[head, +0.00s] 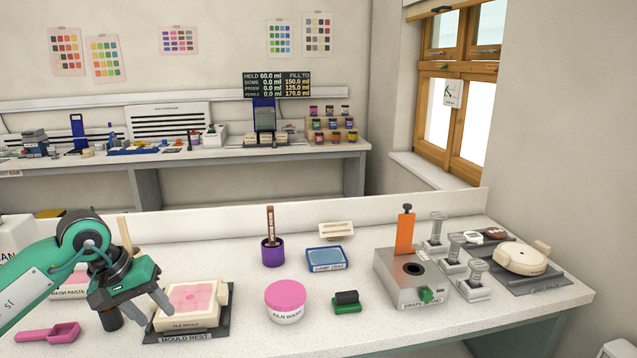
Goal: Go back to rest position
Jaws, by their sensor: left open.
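My left gripper (142,309) comes in from the left on a green and grey arm. It is open and empty, with its fingers just left of the tile mould (187,322). The mould is cream, with a pink fill, and lies on the dark mould rest (228,298). I cannot tell whether a finger touches the mould. A dark cylinder (110,320) stands below the gripper, partly hidden. My right gripper is not in view.
A pink scoop (48,334) lies at front left. A kiln wash jar (286,300), purple cup (272,252), damp tray (327,259), green-based block (346,301), grey drape stand (411,285) and drying rack (540,278) stand to the right. The front middle of the bench is clear.

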